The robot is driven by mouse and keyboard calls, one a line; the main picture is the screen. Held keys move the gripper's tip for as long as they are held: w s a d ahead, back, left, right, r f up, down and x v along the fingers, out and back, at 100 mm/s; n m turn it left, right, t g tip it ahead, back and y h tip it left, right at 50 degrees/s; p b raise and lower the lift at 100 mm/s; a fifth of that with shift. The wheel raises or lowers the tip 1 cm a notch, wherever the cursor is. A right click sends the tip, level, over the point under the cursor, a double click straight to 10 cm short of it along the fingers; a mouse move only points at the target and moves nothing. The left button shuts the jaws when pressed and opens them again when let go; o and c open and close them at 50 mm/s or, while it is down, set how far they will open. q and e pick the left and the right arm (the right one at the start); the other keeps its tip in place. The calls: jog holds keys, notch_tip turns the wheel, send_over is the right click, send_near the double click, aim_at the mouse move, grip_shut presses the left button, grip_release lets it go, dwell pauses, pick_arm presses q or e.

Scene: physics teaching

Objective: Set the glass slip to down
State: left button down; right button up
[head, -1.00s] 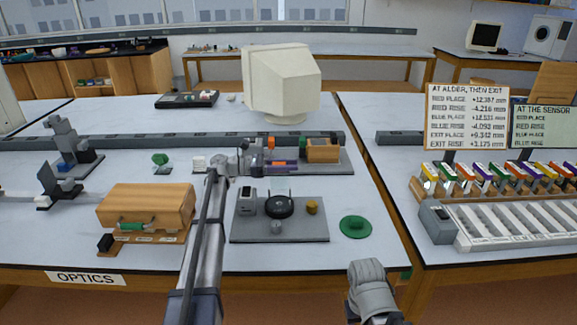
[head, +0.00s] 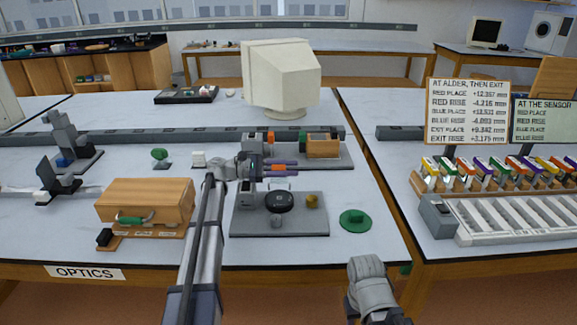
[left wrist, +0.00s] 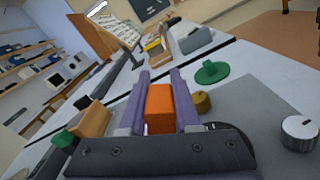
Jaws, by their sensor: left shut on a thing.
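I see no part plainly marked as the glass slip. My left gripper (head: 279,169) is shut on an orange block (head: 278,168), held between its two purple fingers above the far edge of a grey instrument plate (head: 241,226). The left wrist view shows the orange block (left wrist: 159,107) between the fingers (left wrist: 160,100). The plate carries a black round dial (head: 280,201), a brass knob (head: 311,201) and a grey knob (head: 277,222). My right arm shows at the bottom, but its fingers do not.
Behind the gripper, a grey base (head: 343,160) carries an orange block (head: 271,137) and a wooden block (head: 322,147). A wooden case (head: 145,203) stands left. A green disc (head: 354,219) lies right. The bench near the front edge is mostly clear.

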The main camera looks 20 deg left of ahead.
pick_arm(q)
jog(key=shift+s+d+f+m, duration=0.1)
jog(key=shift+s+f+m, duration=0.2)
jog(key=shift+s+m, duration=0.2)
jog(key=shift+s+d+f+b, duration=0.1)
jog(key=shift+s+f+b, duration=0.05)
jog(key=shift+s+b, duration=0.2)
jog(key=c, duration=0.6)
grip_release()
notch_tip(320, 180, up, 10)
jog(key=p, duration=1)
jog(key=shift+c, duration=0.2)
